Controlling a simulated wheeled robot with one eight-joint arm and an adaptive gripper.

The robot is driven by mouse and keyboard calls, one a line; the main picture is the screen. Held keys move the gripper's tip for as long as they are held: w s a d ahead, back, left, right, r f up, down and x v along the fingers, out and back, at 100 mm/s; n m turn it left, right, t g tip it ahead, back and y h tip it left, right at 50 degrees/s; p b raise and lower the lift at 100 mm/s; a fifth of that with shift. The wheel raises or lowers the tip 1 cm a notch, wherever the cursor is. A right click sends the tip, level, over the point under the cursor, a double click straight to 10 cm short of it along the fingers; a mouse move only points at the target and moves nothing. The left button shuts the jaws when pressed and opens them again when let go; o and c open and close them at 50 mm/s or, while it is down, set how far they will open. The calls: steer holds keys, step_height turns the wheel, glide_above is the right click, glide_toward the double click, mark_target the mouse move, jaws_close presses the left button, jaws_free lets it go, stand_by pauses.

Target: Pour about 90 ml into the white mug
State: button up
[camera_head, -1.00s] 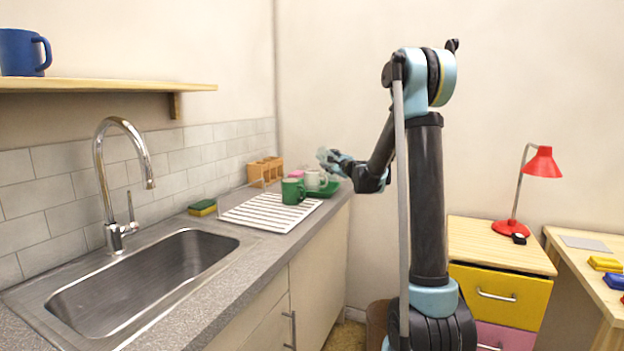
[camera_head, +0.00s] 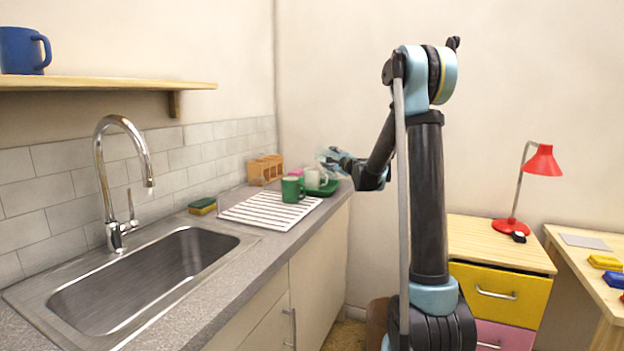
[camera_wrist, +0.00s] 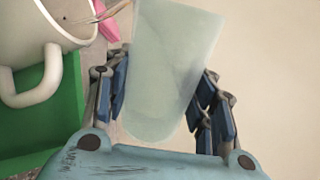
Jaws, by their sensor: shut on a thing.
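The white mug (camera_head: 312,180) stands on the green tray (camera_head: 328,190) at the far end of the counter. In the wrist view the white mug (camera_wrist: 30,40) is at the upper left, handle toward me. My gripper (camera_head: 336,157) is shut on a translucent pale green glass (camera_wrist: 165,70), held tilted just beside and above the mug. The gripper's fingers (camera_wrist: 163,105) sit on both sides of the glass.
A green mug (camera_head: 292,189) stands on the white drying rack (camera_head: 265,211), close to the white mug. A wooden holder (camera_head: 265,170) is against the wall behind. A pink thing (camera_wrist: 108,22) is partly hidden behind the mug. The sink (camera_head: 150,275) is nearer.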

steer(key=shift+d+f+n+p, duration=0.1)
steer(key=shift+f+n+p, duration=0.15)
steer(key=shift+n+p, duration=0.85)
stand_by(1.4)
steer(key=m, duration=0.3)
steer(key=shift+r, duration=0.35)
steer(key=shift+a+f+m+b, duration=0.2)
steer(key=shift+f+m+b, duration=0.4)
steer(key=shift+m, duration=0.3)
steer(key=shift+r+m, duration=0.6)
steer(key=shift+m, duration=0.1)
stand_by(0.5)
steer(key=shift+r+b, duration=0.15)
steer(key=shift+b, duration=0.2)
steer(key=f+m, duration=0.1)
steer(key=d+f+m+b, duration=0.1)
steer(key=w+f+m, duration=0.1)
steer(key=m, duration=0.1)
steer(key=shift+d+b, duration=0.35)
steer(key=shift+w+d+f+m+b, duration=0.15)
steer(key=shift+d+m+b, duration=0.2)
steer(key=shift+m, duration=0.55)
steer(key=shift+w+d+f+m+b, duration=0.1)
steer(key=shift+m+b, duration=0.35)
steer(key=shift+m, duration=0.45)
